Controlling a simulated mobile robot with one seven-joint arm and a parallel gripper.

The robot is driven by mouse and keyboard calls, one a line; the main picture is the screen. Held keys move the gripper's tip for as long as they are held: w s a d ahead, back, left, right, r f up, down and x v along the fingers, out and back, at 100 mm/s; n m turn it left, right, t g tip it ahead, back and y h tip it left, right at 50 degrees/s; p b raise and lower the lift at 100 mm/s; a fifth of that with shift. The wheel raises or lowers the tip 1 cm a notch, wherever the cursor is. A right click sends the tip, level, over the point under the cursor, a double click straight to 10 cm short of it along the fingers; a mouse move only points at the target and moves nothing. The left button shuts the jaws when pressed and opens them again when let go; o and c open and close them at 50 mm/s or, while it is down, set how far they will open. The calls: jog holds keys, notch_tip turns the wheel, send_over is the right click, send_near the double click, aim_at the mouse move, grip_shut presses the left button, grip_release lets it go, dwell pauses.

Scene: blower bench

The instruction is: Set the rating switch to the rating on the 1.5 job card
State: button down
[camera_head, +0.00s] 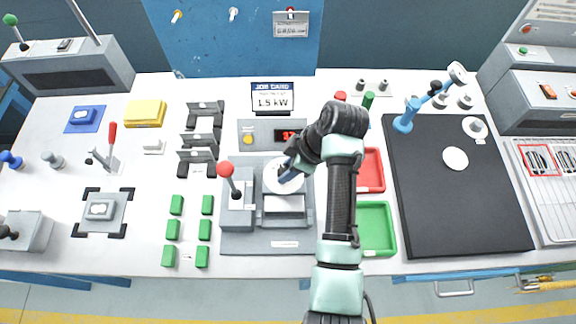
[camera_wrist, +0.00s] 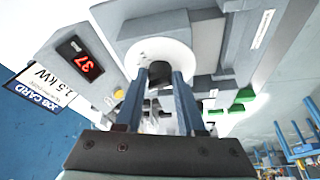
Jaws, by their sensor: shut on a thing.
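The job card (camera_head: 272,98) stands at the back of the bench and reads 1.5 kW; it also shows in the wrist view (camera_wrist: 42,82). The rating switch appears as a round white dial (camera_head: 284,182) with a dark knob at its middle (camera_wrist: 160,72). My gripper (camera_head: 287,170) is over the dial, its two blue fingers (camera_wrist: 162,82) shut on the dark knob. The display box (camera_head: 262,134) behind the dial has red digits that look like 37 in the wrist view (camera_wrist: 82,58). Dial markings and the knob's pointing direction cannot be read.
A red-knobbed lever (camera_head: 227,170) stands close left of the dial. Several green blocks (camera_head: 173,229) lie left of the fixture. Red (camera_head: 371,168) and green (camera_head: 391,228) trays lie right, partly behind my arm. A black mat (camera_head: 450,205) lies farther right.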

jog(key=shift+s+r+p, duration=0.1)
jog(key=shift+p, duration=0.3)
jog(key=m+p, duration=0.1)
jog(key=m+t+p, duration=0.1)
jog(key=m, duration=0.1)
jog(key=shift+s+a+r+p, duration=0.1)
jog(key=shift+a+r+p, duration=0.05)
jog(key=shift+p, duration=0.2)
jog(key=m+h+p, duration=0.1)
jog(key=m, duration=0.1)
jog(key=m+t+p, duration=0.1)
jog(key=m+p, duration=0.1)
jog(key=shift+s+a+m+h, duration=0.15)
jog(key=shift+m+h, duration=0.15)
jog(key=shift+h, duration=0.1)
jog(key=m+t+h+p, duration=0.1)
jog(key=m+p, duration=0.2)
jog(key=m, duration=0.1)
jog(key=shift+a, duration=0.15)
jog(key=shift+a+m+h+p, duration=0.1)
jog(key=shift+m+h+p, duration=0.7)
jog(key=shift+m, duration=1.3)
jog(key=shift+f, duration=0.2)
jog(key=c, duration=0.5)
grip_release()
